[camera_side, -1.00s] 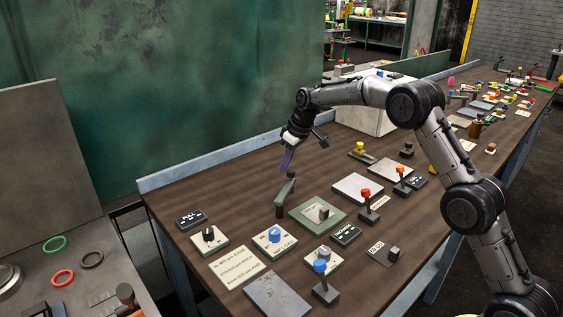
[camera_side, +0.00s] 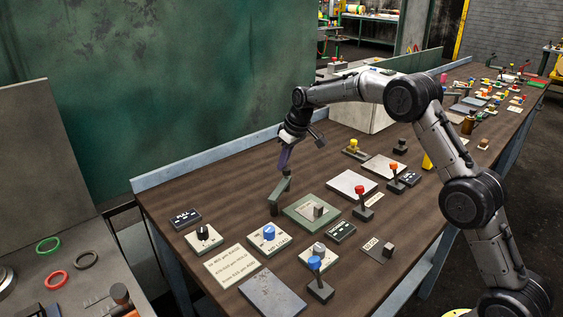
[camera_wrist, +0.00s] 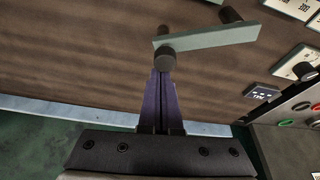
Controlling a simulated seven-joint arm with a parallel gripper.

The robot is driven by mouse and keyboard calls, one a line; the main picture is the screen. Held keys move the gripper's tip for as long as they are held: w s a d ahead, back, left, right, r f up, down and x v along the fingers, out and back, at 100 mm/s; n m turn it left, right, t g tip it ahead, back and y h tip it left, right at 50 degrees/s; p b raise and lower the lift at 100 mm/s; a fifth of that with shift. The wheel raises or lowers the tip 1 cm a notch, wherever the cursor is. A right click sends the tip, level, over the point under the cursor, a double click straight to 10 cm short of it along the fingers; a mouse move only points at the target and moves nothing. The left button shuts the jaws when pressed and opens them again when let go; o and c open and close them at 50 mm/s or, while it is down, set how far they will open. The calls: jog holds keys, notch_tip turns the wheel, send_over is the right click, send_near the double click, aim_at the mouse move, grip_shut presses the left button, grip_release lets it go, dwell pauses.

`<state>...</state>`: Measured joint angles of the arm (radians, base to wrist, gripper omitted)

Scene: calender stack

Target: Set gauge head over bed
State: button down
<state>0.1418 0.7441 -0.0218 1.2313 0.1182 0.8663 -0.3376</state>
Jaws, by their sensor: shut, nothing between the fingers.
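The gauge head appears to be a grey-green swing arm (camera_side: 281,189) on a short dark post, left of a green-edged plate. It also shows in the wrist view as a flat bar (camera_wrist: 215,37) with a dark round knob (camera_wrist: 165,61) at its near end and a dark cylinder at its far end. The bar does not lie over this plate. My gripper (camera_side: 282,171) is shut and empty, its purple fingers (camera_wrist: 163,77) at the knob; contact cannot be told.
A blue knob (camera_side: 268,232), a black dial (camera_side: 203,232) and a red-topped lever (camera_side: 360,202) stand nearby. A text card (camera_side: 232,266) lies in front. A pale box (camera_side: 362,112) stands behind my arm. Bare wood lies left of the swing arm.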

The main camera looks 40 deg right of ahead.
jog(key=shift+s+d+m+h, duration=0.15)
jog(key=shift+s+d+m, duration=0.1)
jog(key=shift+s+m, duration=0.35)
jog(key=shift+s+d+m+h, duration=0.2)
jog(key=shift+s+m, duration=0.25)
jog(key=shift+m, duration=0.15)
jog(key=s+m+g+h, duration=0.1)
jog(key=s+m+h, duration=0.1)
jog(key=s+m, duration=0.6)
jog(key=shift+a, duration=0.2)
jog(key=shift+s+h, duration=0.15)
jog(key=shift+h, duration=0.1)
